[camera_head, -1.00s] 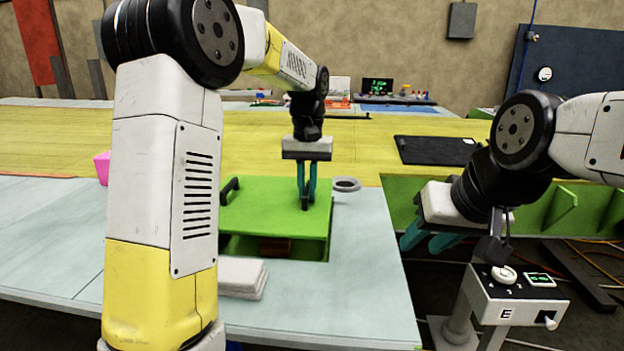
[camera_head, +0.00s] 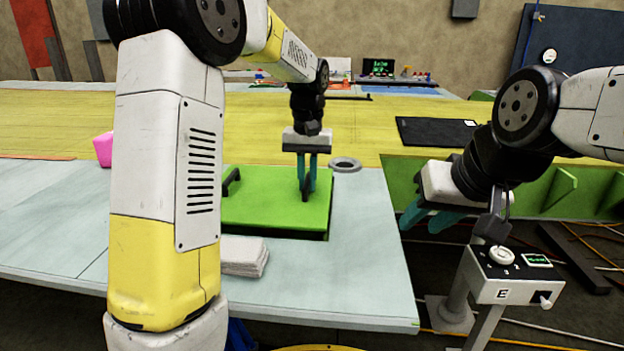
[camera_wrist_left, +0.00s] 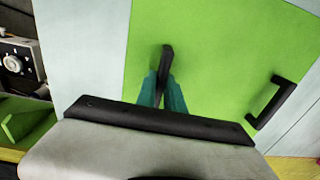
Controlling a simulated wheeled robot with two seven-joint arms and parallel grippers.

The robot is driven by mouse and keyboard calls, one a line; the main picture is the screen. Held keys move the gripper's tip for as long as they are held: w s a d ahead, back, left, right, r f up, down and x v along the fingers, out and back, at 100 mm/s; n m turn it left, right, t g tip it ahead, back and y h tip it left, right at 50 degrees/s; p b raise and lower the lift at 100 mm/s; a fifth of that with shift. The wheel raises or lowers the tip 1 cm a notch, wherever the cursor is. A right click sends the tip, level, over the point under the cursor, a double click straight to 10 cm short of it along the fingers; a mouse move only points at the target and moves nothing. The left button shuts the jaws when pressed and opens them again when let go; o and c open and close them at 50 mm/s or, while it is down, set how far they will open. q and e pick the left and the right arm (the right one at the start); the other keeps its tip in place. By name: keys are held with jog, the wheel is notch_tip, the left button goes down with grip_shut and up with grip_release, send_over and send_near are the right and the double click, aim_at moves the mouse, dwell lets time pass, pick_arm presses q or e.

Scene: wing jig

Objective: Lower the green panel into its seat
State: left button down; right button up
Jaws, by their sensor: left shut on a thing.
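The green panel (camera_head: 265,205) lies at the opening in the pale work surface, close to level with it. A thin dark gap shows along its front edge, so I cannot tell whether it is fully seated. My left gripper (camera_head: 307,188) is shut on the panel's right-hand black handle (camera_wrist_left: 167,57). The second black handle (camera_head: 231,181) is free and also shows in the left wrist view (camera_wrist_left: 272,102). My left arm hides part of the panel's left side. My right gripper (camera_head: 428,218) hangs beyond the right table edge, empty, its teal fingers apart.
A folded white cloth (camera_head: 244,257) lies just in front of the panel. A grey ring (camera_head: 345,164) sits behind its right corner. A control box (camera_head: 512,275) marked E stands below my right gripper. A black plate (camera_head: 437,132) lies on the yellow surface. The pale surface right of the panel is clear.

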pick_arm(q)
jog(key=shift+f, duration=1.55)
dwell(0.4)
jog(key=c, duration=1.4)
grip_release()
jog(key=shift+o, duration=0.2)
jog(key=shift+r, duration=3.95)
jog(key=shift+s, duration=0.1)
jog(key=s+a+t, duration=0.2)
jog(key=s, duration=0.5)
jog(key=s+a+r+t+h, duration=0.1)
jog(key=s+a+t, duration=0.1)
jog(key=s, duration=0.6)
jog(key=s+a+t+h, duration=0.1)
jog(key=s+a+t, duration=0.1)
jog(key=s, duration=0.6)
jog(key=shift+a+r, duration=0.3)
jog(key=shift+a, duration=0.5)
jog(key=shift+s+f, duration=0.25)
jog(key=shift+s, duration=0.15)
